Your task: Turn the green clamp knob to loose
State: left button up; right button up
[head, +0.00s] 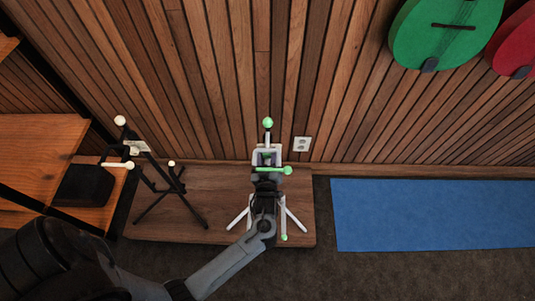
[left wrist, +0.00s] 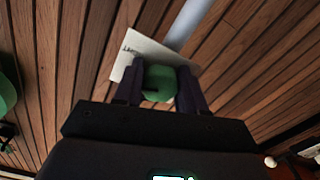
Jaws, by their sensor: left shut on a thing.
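A white stand (head: 237,219) with green-tipped parts stands upright on the low wooden platform near the wall. In the left wrist view the green clamp knob (left wrist: 160,82) sits between the two dark fingers of my left gripper (left wrist: 161,90), which is shut on it. The knob shows a dark mark on its face. A white plate with partly hidden lettering (left wrist: 133,55) and a grey pole (left wrist: 190,22) are behind it. In the head view my left gripper (head: 267,165) is at the stand's upper part and largely hides the knob. My right gripper is in neither view.
A black stand with cream-coloured tips (head: 178,187) is on the left of the same wooden platform (head: 222,178). Wooden shelving (head: 45,140) is further left. A blue mat (head: 430,215) lies at right. Green (head: 440,35) and red (head: 515,45) instruments hang on the slatted wall.

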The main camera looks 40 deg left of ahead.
pick_arm(q)
jog(key=o, duration=1)
jog(key=shift+o, duration=0.2)
